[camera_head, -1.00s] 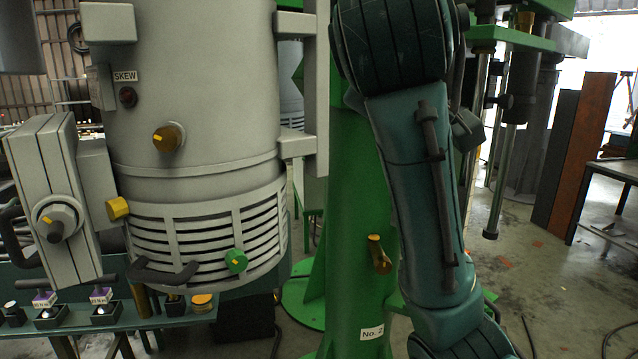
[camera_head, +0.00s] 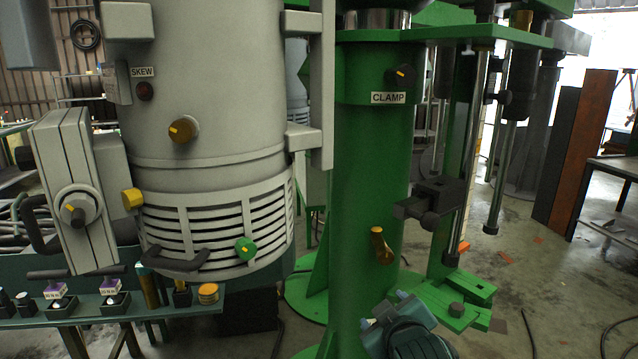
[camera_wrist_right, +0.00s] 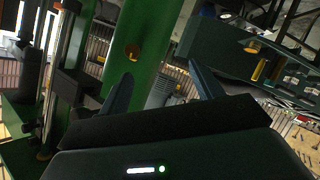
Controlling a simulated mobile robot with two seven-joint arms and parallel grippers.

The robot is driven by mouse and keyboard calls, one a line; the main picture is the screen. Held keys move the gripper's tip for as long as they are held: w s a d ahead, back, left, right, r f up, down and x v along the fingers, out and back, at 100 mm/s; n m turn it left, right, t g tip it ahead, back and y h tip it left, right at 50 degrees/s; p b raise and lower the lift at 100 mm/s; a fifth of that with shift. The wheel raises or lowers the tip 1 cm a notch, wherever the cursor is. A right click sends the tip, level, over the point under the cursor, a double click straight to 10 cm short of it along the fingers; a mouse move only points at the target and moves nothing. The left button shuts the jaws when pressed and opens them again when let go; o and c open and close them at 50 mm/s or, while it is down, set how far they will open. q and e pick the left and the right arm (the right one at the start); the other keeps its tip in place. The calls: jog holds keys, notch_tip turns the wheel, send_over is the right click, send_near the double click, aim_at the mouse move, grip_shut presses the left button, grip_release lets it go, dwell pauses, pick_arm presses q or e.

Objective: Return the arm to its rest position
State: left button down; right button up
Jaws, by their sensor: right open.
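My right gripper (camera_head: 384,309) shows at the bottom of the head view, right of the middle, in front of the foot of the green column (camera_head: 370,170). Its two bluish fingertips point up and to the left. In the right wrist view the gripper (camera_wrist_right: 160,69) has its fingers well apart with nothing between them, so it is open and empty. Beyond the fingers, the green column (camera_wrist_right: 150,35) with its orange-yellow knob (camera_wrist_right: 133,52) is seen at a tilt. Only the end of my right arm shows. My left arm and gripper are not in view.
The grey disperser body (camera_head: 215,90) fills the left. A black clamp knob (camera_head: 402,75) and dark clamp block (camera_head: 436,200) are at the column. A teal bench (camera_head: 100,320) with small parts stands lower left. Floor at the right (camera_head: 560,290) is mostly clear.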

jog(key=s+d+f+m+g+y, duration=0.2)
jog(key=s+f+m, duration=0.3)
jog(key=s+f, duration=1.8)
jog(key=shift+s+d+g+y, duration=0.3)
jog(key=shift+s+d+y, duration=0.15)
jog(key=shift+s, duration=0.75)
